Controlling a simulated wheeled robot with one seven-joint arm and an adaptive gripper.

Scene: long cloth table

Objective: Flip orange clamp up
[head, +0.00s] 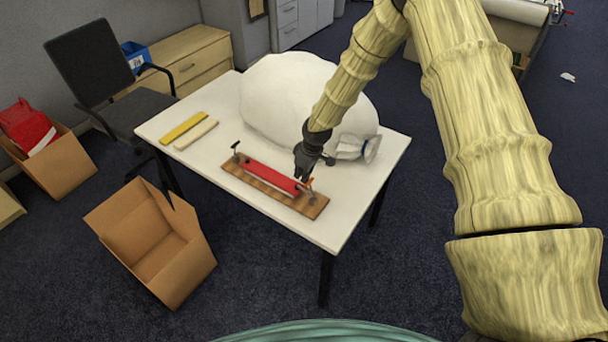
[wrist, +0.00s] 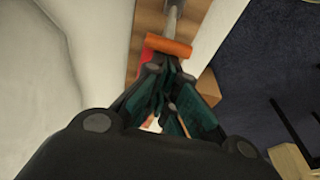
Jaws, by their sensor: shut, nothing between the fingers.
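The orange clamp (head: 309,182) is at the right end of a wooden board (head: 240,176) on the white table. In the wrist view its orange part (wrist: 168,48) lies crosswise just beyond my fingertips, with a grey metal piece (wrist: 172,18) behind it. A red bar (head: 268,176) lies along the board. A second, dark clamp (head: 236,147) is at the board's left end. My gripper (head: 299,176) points down over the right end of the board, close to the orange clamp. It is shut and empty (wrist: 160,88). Whether it touches the clamp I cannot tell.
A large white bulky object (head: 290,95) stands behind the board, with a white and grey item (head: 358,148) beside it. Yellow (head: 183,127) and cream (head: 196,134) strips lie at the table's left. The table's front right (head: 335,215) is clear. An open cardboard box (head: 150,240) is on the floor.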

